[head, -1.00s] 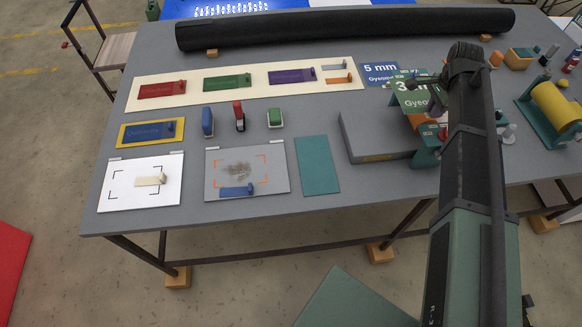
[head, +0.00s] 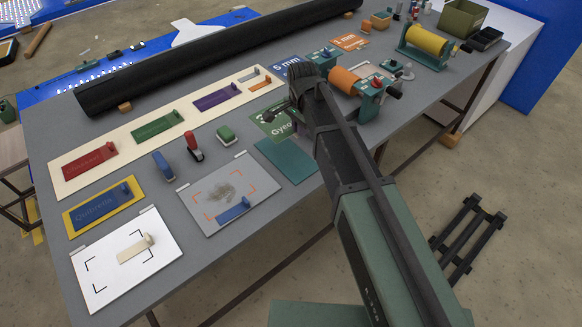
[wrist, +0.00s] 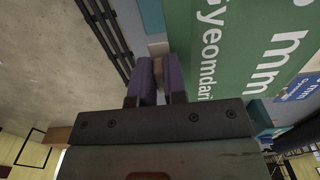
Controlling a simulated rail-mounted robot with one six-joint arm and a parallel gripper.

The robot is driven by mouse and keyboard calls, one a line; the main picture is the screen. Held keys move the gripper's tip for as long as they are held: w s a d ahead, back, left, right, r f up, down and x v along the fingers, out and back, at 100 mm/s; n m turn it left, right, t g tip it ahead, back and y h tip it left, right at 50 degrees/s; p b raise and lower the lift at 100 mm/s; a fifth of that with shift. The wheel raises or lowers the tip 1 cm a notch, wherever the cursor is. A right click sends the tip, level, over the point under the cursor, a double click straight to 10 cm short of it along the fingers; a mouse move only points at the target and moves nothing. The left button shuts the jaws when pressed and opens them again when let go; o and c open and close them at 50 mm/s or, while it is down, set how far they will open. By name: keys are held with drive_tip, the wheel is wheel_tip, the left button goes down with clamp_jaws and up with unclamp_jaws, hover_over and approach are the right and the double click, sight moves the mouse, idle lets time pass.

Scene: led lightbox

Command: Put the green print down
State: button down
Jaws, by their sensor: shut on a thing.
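The green print (wrist: 228,50) with white lettering fills the upper right of the wrist view. My gripper (wrist: 160,78) is shut on it, with two purple-grey fingers close together at the print's left edge. The exact grip spot is partly hidden between the fingers. In the head view the green print (head: 270,121) shows just left of my arm's end, above the table behind the teal mat (head: 287,161).
A cream board (head: 130,151) holds red, green and purple plates. A blue print (head: 284,69) and an orange print (head: 349,42) lie farther back. An orange roller (head: 344,80) and a yellow roller (head: 427,40) stand right. A black roll (head: 200,63) spans the rear.

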sight(299, 170)
wheel_tip(299, 170, down, 17)
drive_tip(key=b, duration=1.5)
drive_tip(key=shift+a+f, duration=0.1)
drive_tip(key=shift+f, duration=0.1)
drive_tip(key=shift+s+r, duration=0.1)
drive_tip(key=shift+r, duration=0.2)
drive_tip(key=shift+f, duration=0.3)
drive_tip(key=c, duration=1.2)
unclamp_jaws()
drive_tip(key=shift+r, duration=0.1)
drive_tip(key=shift+o, duration=0.2)
wheel_tip(299, 170, up, 12)
drive_tip(key=p, duration=1.2)
drive_tip(key=shift+r+p, duration=0.25)
drive_tip(key=shift+p, duration=0.1)
drive_tip(key=shift+f, duration=0.1)
